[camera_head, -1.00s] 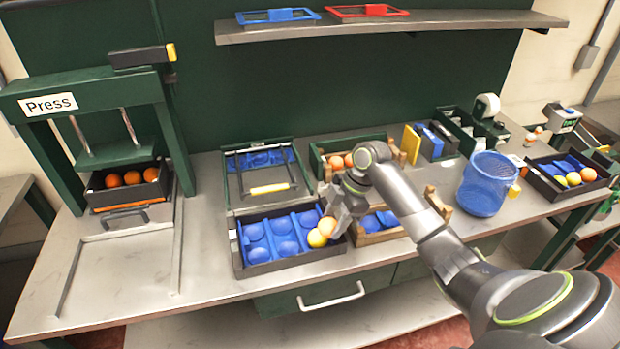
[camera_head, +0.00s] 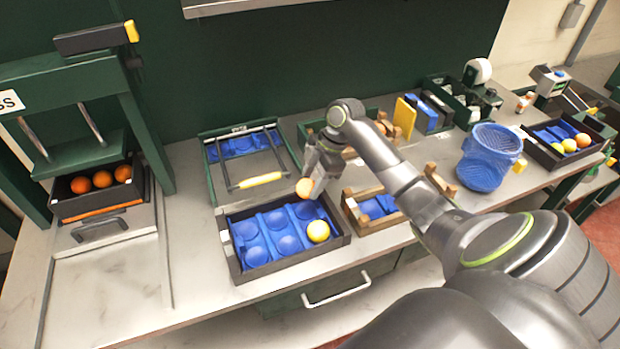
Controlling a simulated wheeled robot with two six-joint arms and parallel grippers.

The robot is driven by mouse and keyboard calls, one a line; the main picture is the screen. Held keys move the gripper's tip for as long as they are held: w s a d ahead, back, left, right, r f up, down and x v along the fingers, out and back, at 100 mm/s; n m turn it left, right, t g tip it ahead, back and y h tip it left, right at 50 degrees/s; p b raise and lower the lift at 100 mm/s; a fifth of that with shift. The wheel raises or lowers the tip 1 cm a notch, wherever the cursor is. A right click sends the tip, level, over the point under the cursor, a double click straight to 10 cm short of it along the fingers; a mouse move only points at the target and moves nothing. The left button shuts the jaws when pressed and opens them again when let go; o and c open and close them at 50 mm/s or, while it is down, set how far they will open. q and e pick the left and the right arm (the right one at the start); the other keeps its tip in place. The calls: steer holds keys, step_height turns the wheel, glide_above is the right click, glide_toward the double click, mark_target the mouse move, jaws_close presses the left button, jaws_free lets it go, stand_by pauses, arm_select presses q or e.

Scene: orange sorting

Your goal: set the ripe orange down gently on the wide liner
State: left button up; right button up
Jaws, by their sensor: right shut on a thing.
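My right gripper (camera_head: 312,180) is shut on a pale orange fruit (camera_head: 304,189). It holds the fruit at the back right part of a blue liner (camera_head: 265,222) in a black tray (camera_head: 288,265). The fruit's gap to the liner is hard to judge. The liner has several round pockets in two rows. A yellow fruit (camera_head: 318,232) sits in its front right pocket, and the other pockets look empty. The fingertips are partly hidden by the fruit and wrist. My left gripper is out of view.
Behind the tray is a green frame (camera_head: 209,178) with a yellow-handled bar (camera_head: 260,181). A wooden crate (camera_head: 385,221) stands close on the right, with a blue mesh basket (camera_head: 488,158) beyond. The press (camera_head: 75,150) with several oranges is at left. Bare counter lies between.

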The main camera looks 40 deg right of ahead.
steer(key=f+b, duration=0.2)
steer(key=f, duration=0.1)
steer(key=f+b, duration=0.1)
steer(key=shift+w+f, duration=0.2)
steer(key=shift+w, duration=0.15)
steer(key=shift+f, duration=0.25)
steer(key=shift+s+f+b, duration=0.1)
steer(key=shift+f+b, duration=0.25)
steer(key=shift+b, duration=0.1)
steer(key=shift+f, duration=0.35)
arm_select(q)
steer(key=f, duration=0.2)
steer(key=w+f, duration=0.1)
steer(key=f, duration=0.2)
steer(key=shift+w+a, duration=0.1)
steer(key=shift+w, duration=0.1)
arm_select(e)
steer(key=shift+f, duration=0.1)
arm_select(q)
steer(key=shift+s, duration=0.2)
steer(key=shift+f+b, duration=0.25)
steer(key=shift+b, duration=0.25)
arm_select(e)
steer(key=shift+f, duration=0.5)
